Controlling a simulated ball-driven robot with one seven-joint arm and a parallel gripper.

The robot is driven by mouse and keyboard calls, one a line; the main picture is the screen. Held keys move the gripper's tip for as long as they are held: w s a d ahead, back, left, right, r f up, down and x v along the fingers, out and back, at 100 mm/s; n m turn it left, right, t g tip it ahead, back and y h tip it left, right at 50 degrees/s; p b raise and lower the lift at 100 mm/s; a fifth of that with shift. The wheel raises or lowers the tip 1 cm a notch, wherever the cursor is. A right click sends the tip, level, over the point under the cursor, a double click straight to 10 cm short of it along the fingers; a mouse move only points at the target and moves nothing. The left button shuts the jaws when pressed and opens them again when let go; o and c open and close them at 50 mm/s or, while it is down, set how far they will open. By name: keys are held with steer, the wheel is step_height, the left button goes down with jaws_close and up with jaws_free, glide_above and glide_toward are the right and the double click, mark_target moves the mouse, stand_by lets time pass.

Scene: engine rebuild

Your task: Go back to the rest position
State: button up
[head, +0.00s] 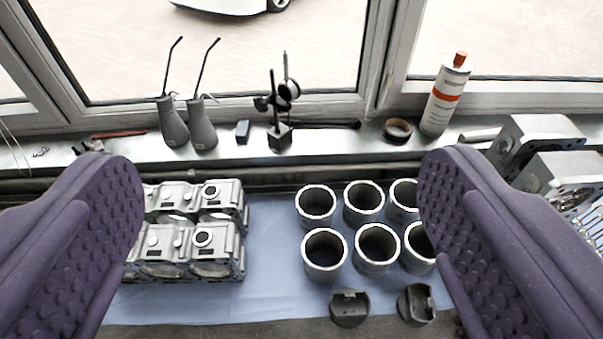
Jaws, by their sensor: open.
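My gripper (281,190) shows in the head view as two purple fingers with studded pads, one at the left and one at the right. They are wide apart with nothing between them. The bench with its blue cloth (272,290) lies beyond and below the fingers. The left finger hides the left part of the grey engine castings (190,238). The right finger covers part of the rightmost metal cylinder sleeves (403,195).
More sleeves (325,252) stand in two rows. Two dark pistons (349,307) lie in front. Oil cans (201,122), a dial gauge stand (280,110), a tape roll (397,130) and a sealant cartridge (446,95) stand on the window ledge. Metal blocks (535,140) are at right.

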steer(key=shift+s+r, duration=0.2)
steer(key=shift+r, duration=0.15)
step_height(320, 180, down, 6)
steer(key=b, duration=0.6)
steer(key=shift+f, duration=0.15)
